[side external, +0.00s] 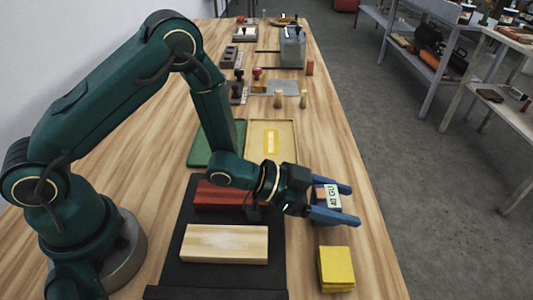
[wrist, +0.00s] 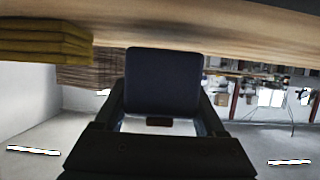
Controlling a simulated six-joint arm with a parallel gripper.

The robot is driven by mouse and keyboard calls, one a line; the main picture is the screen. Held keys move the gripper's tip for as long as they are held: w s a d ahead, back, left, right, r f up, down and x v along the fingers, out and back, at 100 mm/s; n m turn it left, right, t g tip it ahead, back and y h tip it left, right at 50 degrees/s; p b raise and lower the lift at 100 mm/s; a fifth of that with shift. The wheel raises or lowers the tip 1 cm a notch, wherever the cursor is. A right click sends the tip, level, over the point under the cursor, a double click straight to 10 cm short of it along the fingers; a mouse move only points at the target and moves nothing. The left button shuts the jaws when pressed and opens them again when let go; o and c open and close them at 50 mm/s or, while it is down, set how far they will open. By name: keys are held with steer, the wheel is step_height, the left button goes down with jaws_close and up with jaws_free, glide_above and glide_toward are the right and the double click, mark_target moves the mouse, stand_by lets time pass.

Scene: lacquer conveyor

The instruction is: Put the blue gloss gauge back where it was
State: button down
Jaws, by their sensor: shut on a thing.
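The gloss gauge (side external: 328,196) sits between the fingers of my gripper (side external: 340,203) in the side external view. Its pale face with dark lettering, apparently "40 GU", shows; the blue fingers flank it and cover its edges. In the wrist view it appears as a dark blue block (wrist: 162,80) filling the space between the fingers (wrist: 163,100). My gripper is shut on it and points to the right, above the right side of the table. The gauge is clear of the things around it. I cannot tell which spot it came from.
A yellow stack (side external: 336,268) stands just below the gripper in the picture. A dark conveyor belt (side external: 180,268) carries a pale wooden block (side external: 225,244) and a red one (side external: 220,194). A pale tray (side external: 287,132) and green mat (side external: 205,154) lie behind. Bare wood (side external: 340,150) is at right.

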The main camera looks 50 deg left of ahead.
mark_target(316, 195)
steer(key=shift+f, duration=0.25)
steer(key=shift+f, duration=0.35)
jaws_free()
steer(key=shift+w+r, duration=0.1)
steer(key=shift+r, duration=0.5)
steer(key=v, duration=0.7)
steer(key=shift+s+a+r, duration=0.15)
steer(key=shift+s, duration=0.1)
